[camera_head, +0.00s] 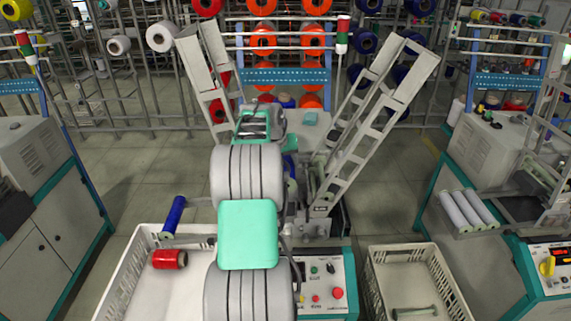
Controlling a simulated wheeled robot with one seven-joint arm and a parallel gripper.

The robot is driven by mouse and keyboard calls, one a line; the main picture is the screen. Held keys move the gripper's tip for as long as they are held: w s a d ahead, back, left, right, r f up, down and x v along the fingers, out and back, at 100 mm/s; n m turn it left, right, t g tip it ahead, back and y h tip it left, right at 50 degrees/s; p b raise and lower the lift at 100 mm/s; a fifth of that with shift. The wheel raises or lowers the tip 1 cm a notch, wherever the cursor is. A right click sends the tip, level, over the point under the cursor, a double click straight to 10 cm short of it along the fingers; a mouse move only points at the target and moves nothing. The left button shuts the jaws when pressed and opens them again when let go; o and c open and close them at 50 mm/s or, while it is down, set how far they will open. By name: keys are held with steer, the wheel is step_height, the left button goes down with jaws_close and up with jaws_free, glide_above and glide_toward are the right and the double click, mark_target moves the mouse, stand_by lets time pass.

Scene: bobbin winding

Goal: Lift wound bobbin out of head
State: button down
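The winding head (318,185) of the middle machine stands behind my arm, between two slanted grey ladder-like frames. A small blue patch, perhaps part of a wound bobbin (289,164), shows beside my arm at the head. Most of it is hidden. My arm reaches forward over the machine and its wrist end is above and left of the head. The fingers of my gripper are hidden behind the arm, so I cannot see whether they are open or hold the bobbin.
A white crate (127,283) at left holds a red bobbin (168,259); a blue bobbin (173,217) stands tilted at its back edge. A right crate (453,290) holds one thin bare bobbin (414,312). A control panel (325,283) lies between them. Machines flank both sides.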

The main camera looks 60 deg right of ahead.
steer(key=s+a+b, duration=0.5)
steer(key=s+a, duration=0.1)
steer(key=a, duration=0.6)
steer(key=s+a+b, duration=0.6)
steer(key=s+a, duration=0.1)
steer(key=a, duration=0.6)
steer(key=shift+a, duration=0.2)
steer(key=shift+w, duration=0.15)
